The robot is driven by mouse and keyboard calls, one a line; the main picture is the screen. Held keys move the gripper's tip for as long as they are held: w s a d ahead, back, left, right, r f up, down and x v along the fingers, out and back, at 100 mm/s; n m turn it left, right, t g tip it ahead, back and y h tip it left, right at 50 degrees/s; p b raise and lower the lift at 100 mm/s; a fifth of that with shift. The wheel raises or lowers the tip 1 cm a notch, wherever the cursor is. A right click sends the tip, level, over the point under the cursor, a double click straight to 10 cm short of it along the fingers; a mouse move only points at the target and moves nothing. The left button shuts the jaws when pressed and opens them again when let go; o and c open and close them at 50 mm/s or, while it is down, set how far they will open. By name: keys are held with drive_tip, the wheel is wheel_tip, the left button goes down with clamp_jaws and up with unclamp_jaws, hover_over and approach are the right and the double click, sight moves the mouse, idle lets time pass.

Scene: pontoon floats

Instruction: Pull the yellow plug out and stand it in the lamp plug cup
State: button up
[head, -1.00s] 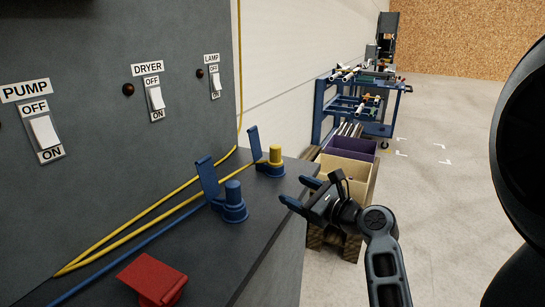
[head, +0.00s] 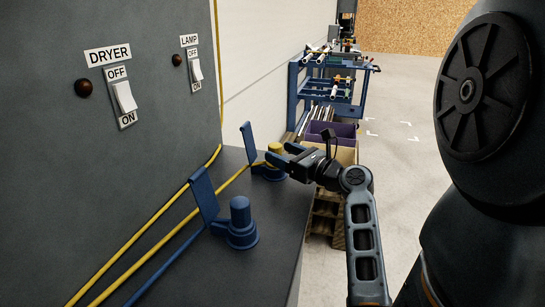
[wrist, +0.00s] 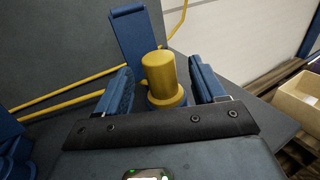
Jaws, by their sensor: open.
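The yellow plug (head: 275,149) stands upright in a blue socket (head: 267,171) with a raised blue flap behind it, on the dark bench. In the wrist view the yellow plug (wrist: 160,78) sits between the two blue fingers of my gripper (wrist: 164,88), with a gap on each side. In the head view my gripper (head: 280,157) is at the plug's right side, and its fingers partly cover the plug and socket. The jaws are open and hold nothing. I cannot make out a cup marked for the lamp plug.
A blue plug (head: 240,214) stands in a similar socket nearer on the bench (head: 275,225). Yellow and blue cables run left along the panel (head: 100,175), which carries the DRYER switch (head: 124,97) and LAMP switch (head: 196,69). A tan box (wrist: 300,98) is beyond the bench edge.

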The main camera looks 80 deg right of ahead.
sight(269, 145)
drive_tip(key=x, duration=0.5)
drive_tip(key=shift+w+r+p, duration=0.1)
drive_tip(key=shift+r+p, duration=0.1)
drive_tip(key=shift+p, duration=0.15)
drive_tip(key=c, duration=1.1)
drive_tip(key=shift+r, duration=0.15)
